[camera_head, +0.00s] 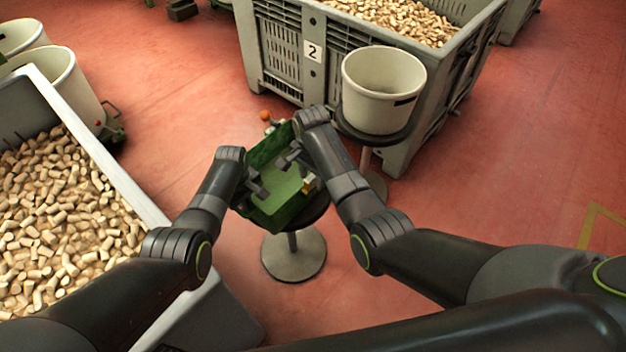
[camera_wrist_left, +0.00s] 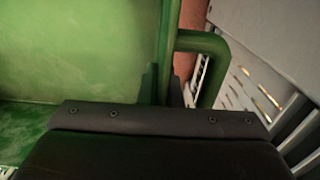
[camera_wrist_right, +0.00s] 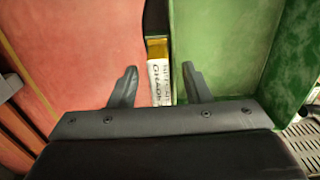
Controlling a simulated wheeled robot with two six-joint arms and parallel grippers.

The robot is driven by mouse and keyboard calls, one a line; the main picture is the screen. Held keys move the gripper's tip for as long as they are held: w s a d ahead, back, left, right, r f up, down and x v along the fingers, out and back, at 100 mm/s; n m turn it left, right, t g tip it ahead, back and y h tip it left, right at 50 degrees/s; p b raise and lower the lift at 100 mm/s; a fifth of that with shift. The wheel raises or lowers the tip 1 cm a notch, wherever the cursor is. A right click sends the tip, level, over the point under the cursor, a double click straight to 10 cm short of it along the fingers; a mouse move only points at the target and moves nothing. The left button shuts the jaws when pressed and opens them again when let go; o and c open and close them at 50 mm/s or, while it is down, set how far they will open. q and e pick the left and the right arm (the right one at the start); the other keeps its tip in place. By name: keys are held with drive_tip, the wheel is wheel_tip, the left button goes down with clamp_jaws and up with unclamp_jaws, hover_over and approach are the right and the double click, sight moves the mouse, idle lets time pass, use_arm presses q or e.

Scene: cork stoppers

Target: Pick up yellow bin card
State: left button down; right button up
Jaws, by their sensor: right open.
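The yellow bin card (camera_head: 309,184) is at the right wall of the green bin (camera_head: 278,205) in the head view. In the right wrist view, the card (camera_wrist_right: 158,72) is a narrow strip, yellow at the top and white with dark lettering below, at the bin's wall. My right gripper (camera_head: 290,156) is open; in its wrist view its fingers (camera_wrist_right: 159,86) stand on either side of the card's line, apart from it. My left gripper (camera_head: 256,184) has its fingers (camera_wrist_left: 163,85) close around the green bin's wall, beside a handle (camera_wrist_left: 205,45).
The bin sits on a round-based stand (camera_head: 294,258). A white bucket (camera_head: 380,85) on another stand is at the right, before a grey crate (camera_head: 290,50) marked 2. A cork-filled container (camera_head: 105,165) is at the left.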

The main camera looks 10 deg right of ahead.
sight(312, 176)
drive_tip(key=shift+f, duration=0.2)
clamp_jaws()
wheel_tip(312, 176, up, 10)
drive_tip(key=shift+r, duration=0.1)
idle(0.6)
use_arm(q)
drive_tip(key=c, duration=1.5)
unclamp_jaws()
drive_tip(key=shift+c, duration=0.2)
